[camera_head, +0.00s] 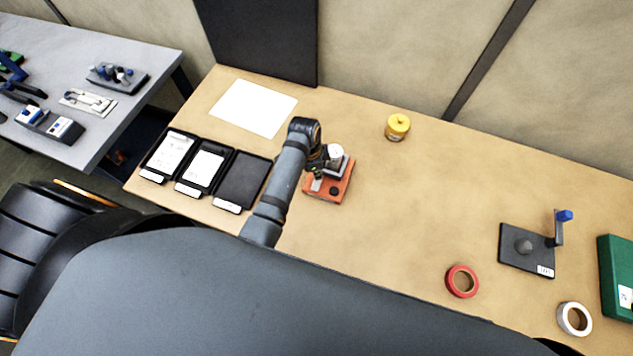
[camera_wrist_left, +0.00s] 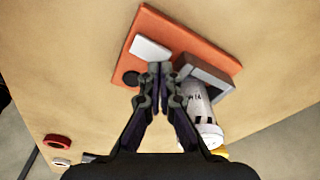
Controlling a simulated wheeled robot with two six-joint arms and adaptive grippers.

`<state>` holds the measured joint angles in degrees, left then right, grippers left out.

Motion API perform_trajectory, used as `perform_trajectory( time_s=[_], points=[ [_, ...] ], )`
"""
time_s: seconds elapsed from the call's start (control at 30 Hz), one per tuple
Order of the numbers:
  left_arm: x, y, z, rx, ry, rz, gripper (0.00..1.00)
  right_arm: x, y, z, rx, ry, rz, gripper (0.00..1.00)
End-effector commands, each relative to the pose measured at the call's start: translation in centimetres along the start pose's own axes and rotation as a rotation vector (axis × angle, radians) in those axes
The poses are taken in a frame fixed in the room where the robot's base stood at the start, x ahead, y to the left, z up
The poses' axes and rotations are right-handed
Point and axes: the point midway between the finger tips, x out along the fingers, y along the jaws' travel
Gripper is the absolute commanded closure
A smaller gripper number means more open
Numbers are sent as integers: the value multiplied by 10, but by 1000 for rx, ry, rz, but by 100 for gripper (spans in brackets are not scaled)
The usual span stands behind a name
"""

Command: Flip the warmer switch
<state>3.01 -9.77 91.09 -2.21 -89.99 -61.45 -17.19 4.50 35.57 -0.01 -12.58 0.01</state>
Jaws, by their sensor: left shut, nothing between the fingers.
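The warmer is a small unit on an orange base plate (camera_head: 341,188), which also shows in the left wrist view (camera_wrist_left: 160,20). A white block (camera_wrist_left: 150,48), a round black knob (camera_wrist_left: 131,78) and a grey block (camera_wrist_left: 207,74) sit on the plate. A white cylinder with dark marking (camera_wrist_left: 201,112) stands at the grey block. My left gripper (camera_head: 318,172) is over the plate. In the left wrist view its fingertips (camera_wrist_left: 160,70) are together and empty, between the white block and the grey block. I cannot tell contact, and the fingers hide part of the plate. My right gripper is out of view.
Black trays (camera_head: 243,180) lie left of the warmer, with a white sheet (camera_head: 253,107) behind. A yellow jar (camera_head: 397,127) stands behind right. A red tape roll (camera_head: 453,288), a black stand (camera_head: 512,259) and a white tape roll (camera_head: 564,319) are farther right. The table's middle is clear.

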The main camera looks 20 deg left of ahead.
Motion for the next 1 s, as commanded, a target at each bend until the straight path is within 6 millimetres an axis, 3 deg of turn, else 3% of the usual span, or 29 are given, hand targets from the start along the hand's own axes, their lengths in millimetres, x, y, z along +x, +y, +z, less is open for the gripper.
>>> perform_trajectory(
  time_s=[1.0],
  points=[
    [7,0,1,0,0,0,100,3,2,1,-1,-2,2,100]
  ],
)
